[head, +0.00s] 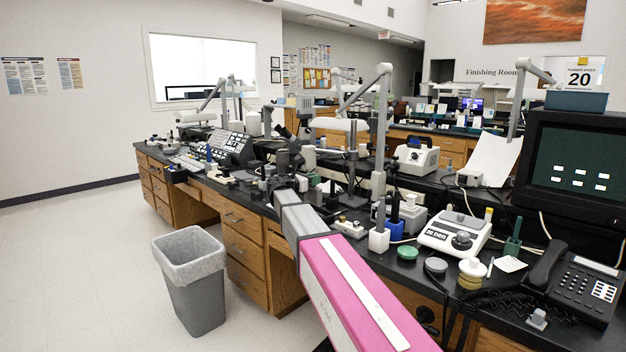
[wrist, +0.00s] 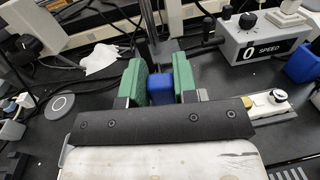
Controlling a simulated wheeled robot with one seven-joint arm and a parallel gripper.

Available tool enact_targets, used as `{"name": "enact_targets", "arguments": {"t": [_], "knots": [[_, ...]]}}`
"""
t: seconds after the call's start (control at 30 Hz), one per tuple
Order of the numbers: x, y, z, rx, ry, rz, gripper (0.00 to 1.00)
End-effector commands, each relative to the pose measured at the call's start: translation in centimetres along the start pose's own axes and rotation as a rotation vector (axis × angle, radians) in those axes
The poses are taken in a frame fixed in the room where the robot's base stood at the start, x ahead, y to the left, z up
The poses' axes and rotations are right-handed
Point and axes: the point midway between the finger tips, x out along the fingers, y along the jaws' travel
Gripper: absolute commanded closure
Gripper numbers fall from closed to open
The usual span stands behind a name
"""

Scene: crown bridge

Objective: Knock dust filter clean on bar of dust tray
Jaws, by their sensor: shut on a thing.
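In the wrist view my gripper (wrist: 165,85) points over the black benchtop, with a green pad on each finger. A small blue block-like thing (wrist: 162,102) sits between the pads, and the gripper is shut on it. I cannot tell from its shape whether it is the dust filter, as the pads and my gripper's black palm hide much of it. In the head view my arm reaches over the bench, and its end is hard to make out among the equipment. I cannot clearly pick out the dust tray or its bar in either view.
A grey control box marked SPEED (wrist: 262,45) stands upper right in the wrist view, with cables behind. A crumpled white cloth (wrist: 102,58) lies left. In the head view, a scale-like device (head: 455,235) and phone (head: 580,285) crowd the bench. A grey bin (head: 192,280) stands on the floor.

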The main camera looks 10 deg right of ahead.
Motion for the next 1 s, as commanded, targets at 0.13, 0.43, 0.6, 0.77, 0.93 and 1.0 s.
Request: {"name": "enact_targets", "arguments": {"t": [0.13, 0.43, 0.6, 0.77, 0.93, 1.0], "knots": [[0.0, 0.0, -1.6, -0.003, 0.0, 0.0, 1.0], [0.0, 0.0, -3.2, 0.0, 0.0, 0.0, 1.0], [0.0, 0.0, -2.2, 0.001, -0.001, 0.0, 1.0], [0.0, 0.0, -0.9, 0.0, 0.0, 0.0, 1.0], [0.0, 0.0, 0.5, 0.001, 0.0, 0.0, 1.0], [0.0, 0.0, 0.7, 0.0, 0.0, 0.0, 1.0]]}}
